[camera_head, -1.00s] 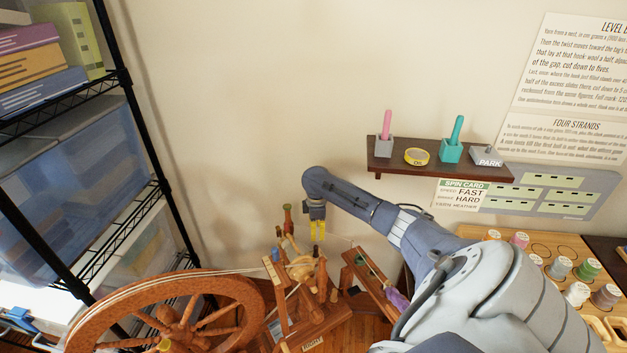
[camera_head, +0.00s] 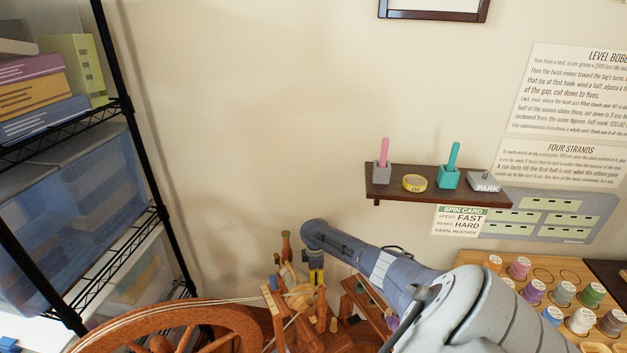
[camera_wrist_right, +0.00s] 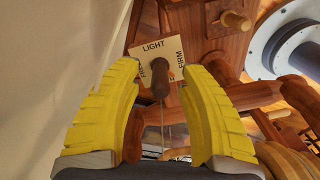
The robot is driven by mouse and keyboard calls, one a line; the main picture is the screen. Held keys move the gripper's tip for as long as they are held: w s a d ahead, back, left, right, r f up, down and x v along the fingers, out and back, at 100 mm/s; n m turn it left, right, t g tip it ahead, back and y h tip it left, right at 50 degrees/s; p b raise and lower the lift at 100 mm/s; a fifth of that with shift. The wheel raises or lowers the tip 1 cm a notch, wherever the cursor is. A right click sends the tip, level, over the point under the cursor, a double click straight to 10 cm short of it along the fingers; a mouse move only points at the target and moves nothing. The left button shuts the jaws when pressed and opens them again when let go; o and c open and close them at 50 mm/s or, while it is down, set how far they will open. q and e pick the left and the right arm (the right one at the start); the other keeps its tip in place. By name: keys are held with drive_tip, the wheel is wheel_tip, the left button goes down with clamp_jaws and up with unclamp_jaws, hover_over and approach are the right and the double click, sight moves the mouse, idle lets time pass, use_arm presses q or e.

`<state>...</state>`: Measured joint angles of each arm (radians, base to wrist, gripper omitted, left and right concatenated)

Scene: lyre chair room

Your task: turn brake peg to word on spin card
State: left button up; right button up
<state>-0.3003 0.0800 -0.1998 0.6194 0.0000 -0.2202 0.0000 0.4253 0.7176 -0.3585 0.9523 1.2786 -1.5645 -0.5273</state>
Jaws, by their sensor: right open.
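The brake peg (camera_wrist_right: 160,86) is a dark brown wooden peg, seen nearly end-on in the right wrist view. It stands over a cream dial plate (camera_wrist_right: 150,52) with LIGHT at the top, FIRM at the right and a partly hidden word at the left; the bottom is covered. My right gripper (camera_wrist_right: 157,105) is open, its yellow fingers either side of the peg with gaps. In the head view the right gripper (camera_head: 316,273) points down over the spinning wheel (camera_head: 190,312). The spin card (camera_head: 461,220) reads SPEED FAST, BRAKE HARD, YARN HEATHER. My left gripper is not in view.
The wheel's wooden posts and flyer (camera_head: 300,297) stand close around the right gripper. A wall shelf (camera_head: 430,188) holds two pots, a yellow tin and a PARK block. A spool tray (camera_head: 545,285) is at right, a black rack (camera_head: 130,150) at left.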

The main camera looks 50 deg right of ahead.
clamp_jaws()
idle(0.3)
drive_tip(key=shift+m, duration=3)
unclamp_jaws()
drive_tip(key=shift+r, duration=0.15)
